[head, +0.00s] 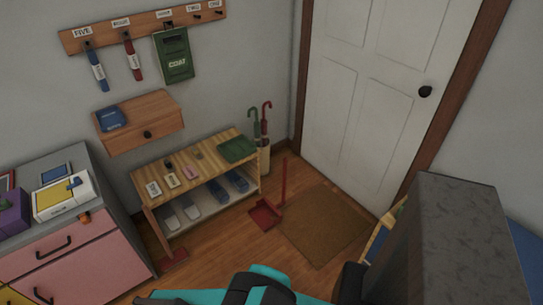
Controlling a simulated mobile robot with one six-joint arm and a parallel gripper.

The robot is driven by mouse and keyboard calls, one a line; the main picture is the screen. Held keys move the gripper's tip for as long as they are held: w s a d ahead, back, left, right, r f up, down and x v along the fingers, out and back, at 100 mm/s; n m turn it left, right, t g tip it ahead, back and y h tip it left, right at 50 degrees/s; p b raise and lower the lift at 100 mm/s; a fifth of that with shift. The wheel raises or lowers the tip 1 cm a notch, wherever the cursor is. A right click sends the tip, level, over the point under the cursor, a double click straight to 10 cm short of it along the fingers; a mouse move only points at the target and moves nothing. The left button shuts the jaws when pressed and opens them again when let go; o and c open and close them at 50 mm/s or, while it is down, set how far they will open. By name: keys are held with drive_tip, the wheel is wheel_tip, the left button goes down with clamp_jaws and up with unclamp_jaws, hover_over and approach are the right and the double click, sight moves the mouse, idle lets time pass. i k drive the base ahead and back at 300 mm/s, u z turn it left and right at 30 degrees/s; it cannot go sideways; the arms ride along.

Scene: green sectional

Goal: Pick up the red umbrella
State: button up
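The red umbrella (265,118) stands upright beside a green umbrella (254,123) in a pale umbrella stand (264,158). The stand is in the corner between the wooden shoe bench and the white door. The red umbrella's curved handle and upper part rise above the stand, and its lower part is hidden inside. Teal and black parts at the bottom edge look like my own arm. No gripper fingers can be made out in the head view, and nothing is seen touching the umbrella.
The shoe bench (150,207) is left of the stand. A red dustpan (265,214) with an upright handle sits on the floor in front, beside a brown doormat (325,226). The white door (370,110) is shut. A grey-and-pink cabinet (92,268) is at lower left.

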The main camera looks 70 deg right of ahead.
sight(264, 122)
drive_tip(key=z, duration=0.4)
drive_tip(key=k, duration=1.25)
drive_tip(key=z, duration=0.55)
drive_tip(key=i, duration=0.95)
drive_tip(key=z, duration=0.95)
drive_tip(key=i, duration=0.45)
drive_tip(key=z, duration=0.55)
